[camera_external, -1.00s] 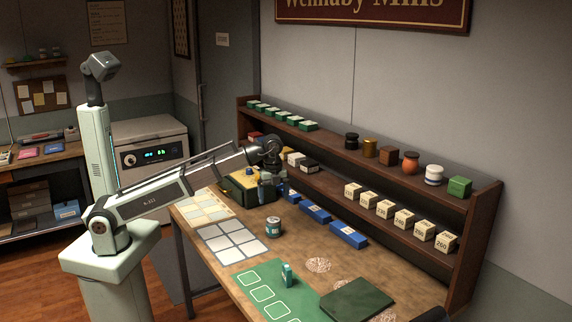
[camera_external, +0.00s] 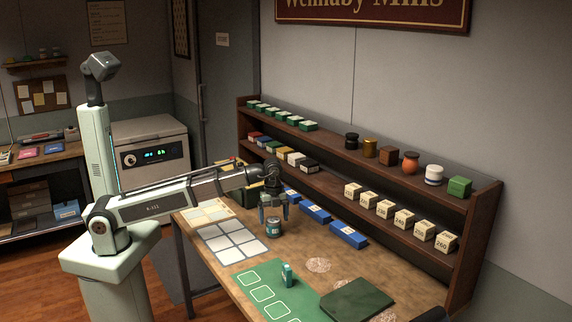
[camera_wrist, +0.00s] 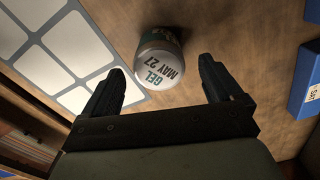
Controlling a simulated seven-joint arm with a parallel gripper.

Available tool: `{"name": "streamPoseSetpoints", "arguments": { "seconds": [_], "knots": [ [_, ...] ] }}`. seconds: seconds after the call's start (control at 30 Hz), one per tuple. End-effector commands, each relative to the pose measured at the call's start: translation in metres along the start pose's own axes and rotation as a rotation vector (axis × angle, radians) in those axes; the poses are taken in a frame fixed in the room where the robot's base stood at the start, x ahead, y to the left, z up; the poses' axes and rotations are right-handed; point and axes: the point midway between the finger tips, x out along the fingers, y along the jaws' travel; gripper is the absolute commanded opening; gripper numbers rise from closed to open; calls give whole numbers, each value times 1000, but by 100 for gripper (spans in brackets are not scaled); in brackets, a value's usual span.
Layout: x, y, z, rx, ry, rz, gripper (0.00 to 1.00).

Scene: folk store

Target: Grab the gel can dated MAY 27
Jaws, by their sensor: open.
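The gel can (camera_external: 274,227) stands upright on the wooden table, beside the grid of pale squares. In the wrist view the can (camera_wrist: 158,62) shows a white lid reading "GEL MAY 27", just beyond and between the fingertips. My gripper (camera_external: 273,208) points down right above the can in the external view. In the wrist view my gripper (camera_wrist: 165,80) is open, with its two dark fingers apart and nothing held. Whether the fingertips reach down beside the can cannot be told.
A grid of pale squares (camera_external: 232,240) lies left of the can. Blue boxes (camera_external: 348,235) stand to its right before the shelf (camera_external: 400,220). A small teal bottle (camera_external: 287,275) stands on the green mat (camera_external: 262,274) in front. The table around the can is clear.

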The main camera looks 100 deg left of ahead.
Motion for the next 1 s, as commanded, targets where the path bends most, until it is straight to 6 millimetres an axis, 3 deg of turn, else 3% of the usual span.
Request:
{"name": "streamPoseSetpoints", "arguments": {
  "seconds": [0.4, 0.67, 1.0],
  "knots": [
    [44, 2, 2, 0, 0, 1, 93],
    [46, 1, 2, 0, 0, -1, 93],
    [46, 1, 2, 0, 0, 0, 61]
  ]
}}
